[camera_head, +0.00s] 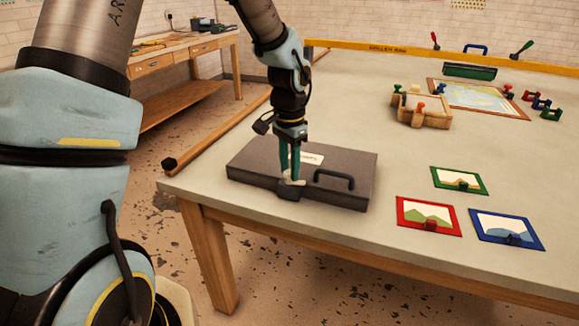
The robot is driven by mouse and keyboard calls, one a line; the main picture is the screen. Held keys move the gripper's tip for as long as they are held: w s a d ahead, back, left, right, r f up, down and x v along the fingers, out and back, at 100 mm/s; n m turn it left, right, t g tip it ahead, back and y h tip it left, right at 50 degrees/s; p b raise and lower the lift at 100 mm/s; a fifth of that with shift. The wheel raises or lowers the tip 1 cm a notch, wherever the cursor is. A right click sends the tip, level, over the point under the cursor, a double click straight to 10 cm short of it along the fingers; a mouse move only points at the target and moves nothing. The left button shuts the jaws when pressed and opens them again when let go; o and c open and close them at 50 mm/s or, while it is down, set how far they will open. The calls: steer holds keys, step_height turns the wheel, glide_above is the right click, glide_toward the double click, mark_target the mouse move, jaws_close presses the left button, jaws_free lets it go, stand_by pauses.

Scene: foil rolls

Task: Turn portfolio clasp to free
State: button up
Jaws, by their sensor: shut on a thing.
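The portfolio (338,167) is a flat dark grey case with a pale label (309,159) on top. It lies closed near the left corner of the table. A dark handle (335,179) shows at its front edge, right of my gripper. The clasp (289,190) is at the front edge, left of the handle, partly hidden by my fingers. My gripper (291,179) points straight down with its teal fingers shut on the clasp. The clasp's exact angle is too small to tell.
Red (414,212), green (447,180) and blue (519,231) framed pictures lie right of the portfolio. A wooden block piece (424,110) and a map board (470,95) lie farther back. A long dark-tipped rod (215,135) runs along the left table edge. The table's middle is clear.

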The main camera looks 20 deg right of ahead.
steer(key=shift+r, duration=0.1)
jaws_close()
steer(key=shift+m+p, duration=0.45)
steer(key=shift+m, duration=0.15)
steer(key=shift+m+p, duration=0.4)
steer(key=shift+m, duration=0.6)
steer(key=o, duration=1)
jaws_free()
step_height(320, 180, up, 11)
steer(key=shift+f+b, duration=0.15)
steer(key=shift+b, duration=0.6)
